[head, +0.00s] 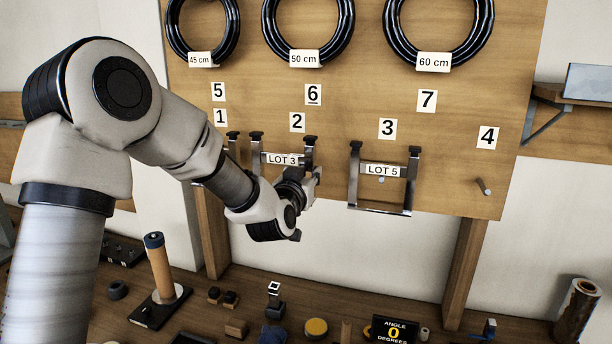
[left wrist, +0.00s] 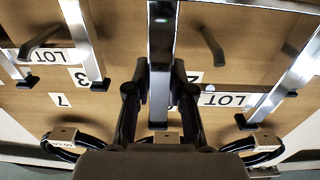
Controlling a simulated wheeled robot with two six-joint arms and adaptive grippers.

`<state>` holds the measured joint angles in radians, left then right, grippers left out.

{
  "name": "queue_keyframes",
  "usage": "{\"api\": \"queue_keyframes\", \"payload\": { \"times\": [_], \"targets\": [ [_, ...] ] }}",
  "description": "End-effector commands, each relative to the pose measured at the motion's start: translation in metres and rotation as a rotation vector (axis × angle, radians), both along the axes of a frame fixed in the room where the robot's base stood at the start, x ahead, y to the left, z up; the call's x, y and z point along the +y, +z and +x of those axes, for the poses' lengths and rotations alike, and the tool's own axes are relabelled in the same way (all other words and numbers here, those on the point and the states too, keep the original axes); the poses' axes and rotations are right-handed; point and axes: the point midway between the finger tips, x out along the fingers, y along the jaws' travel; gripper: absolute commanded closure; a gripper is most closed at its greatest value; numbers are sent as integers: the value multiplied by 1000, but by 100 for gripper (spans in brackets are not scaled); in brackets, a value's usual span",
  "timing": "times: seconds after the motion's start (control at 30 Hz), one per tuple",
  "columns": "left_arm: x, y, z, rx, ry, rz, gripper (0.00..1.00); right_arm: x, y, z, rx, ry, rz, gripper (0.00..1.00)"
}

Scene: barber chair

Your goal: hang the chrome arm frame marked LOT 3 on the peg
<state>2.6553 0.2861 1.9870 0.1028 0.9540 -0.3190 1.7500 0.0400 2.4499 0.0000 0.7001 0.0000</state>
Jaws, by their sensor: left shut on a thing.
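The chrome arm frame LOT 3 (head: 282,159) is upright at the pegboard below number 2, its black caps up. My left gripper (head: 307,182) is shut on its right upright. In the left wrist view the jaws (left wrist: 160,95) close around this chrome bar (left wrist: 162,45). A peg (left wrist: 212,45) shows inside the frame's opening, with a gap in the picture between it and the LOT 3 card (left wrist: 225,99). I cannot tell whether the frame rests on it. My arm hides part of the frame's lower left. My right gripper is not in view.
Frame LOT 5 (head: 381,170) hangs close by on the right, below number 3, around a peg. A bare peg (head: 483,187) sits below number 4. Black rings (head: 308,25) hang above. The workbench (head: 245,310) below holds several small items.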

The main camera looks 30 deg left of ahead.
Motion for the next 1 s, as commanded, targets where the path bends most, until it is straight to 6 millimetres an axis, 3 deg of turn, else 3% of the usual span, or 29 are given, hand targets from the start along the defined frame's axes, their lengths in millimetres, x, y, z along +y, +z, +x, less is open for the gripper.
{"api": "queue_keyframes", "payload": {
  "times": [0.8,1.0],
  "targets": [
    [13,3,54,-4,0,2,100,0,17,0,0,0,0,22],
    [13,-14,54,-3,0,1,100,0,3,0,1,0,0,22]
  ]
}}
